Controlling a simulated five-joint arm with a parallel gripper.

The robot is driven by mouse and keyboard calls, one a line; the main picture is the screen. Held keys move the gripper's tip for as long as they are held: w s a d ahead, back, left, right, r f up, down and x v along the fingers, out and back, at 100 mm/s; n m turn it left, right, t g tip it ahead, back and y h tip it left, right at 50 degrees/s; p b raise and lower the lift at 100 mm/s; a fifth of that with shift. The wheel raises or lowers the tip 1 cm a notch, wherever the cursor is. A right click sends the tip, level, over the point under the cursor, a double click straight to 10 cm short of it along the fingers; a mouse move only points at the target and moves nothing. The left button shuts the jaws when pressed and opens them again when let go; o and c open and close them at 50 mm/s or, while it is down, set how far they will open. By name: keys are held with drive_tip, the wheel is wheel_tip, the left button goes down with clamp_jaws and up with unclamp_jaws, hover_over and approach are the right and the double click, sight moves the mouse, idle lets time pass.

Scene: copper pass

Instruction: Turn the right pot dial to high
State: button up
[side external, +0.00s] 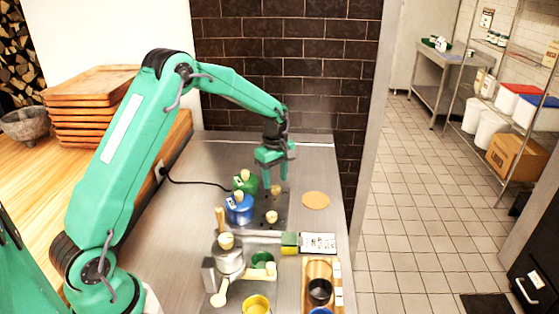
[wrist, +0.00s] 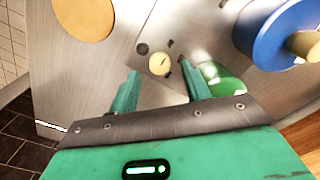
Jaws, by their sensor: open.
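My gripper (side external: 272,176) is open and points down over the far cream dial (side external: 276,190), next to the green pot (side external: 245,183). In the wrist view this dial (wrist: 160,64) lies between and just beyond my two open fingertips (wrist: 160,72); no contact shows. Dark marks lie around it; its exact setting is too small to read. The blue pot (side external: 239,209) stands nearer the side camera, beside a second cream dial (side external: 271,216). The blue pot (wrist: 270,35) also shows at the wrist view's upper right; the green pot (wrist: 225,82) is partly hidden by a finger.
A round cork mat (side external: 315,200) lies right of the dials. A brick wall stands behind. Bare steel lies behind the dials.

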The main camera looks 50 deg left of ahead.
sight(276, 191)
drive_tip(key=shift+f, duration=1.35)
drive_tip(key=c, duration=1)
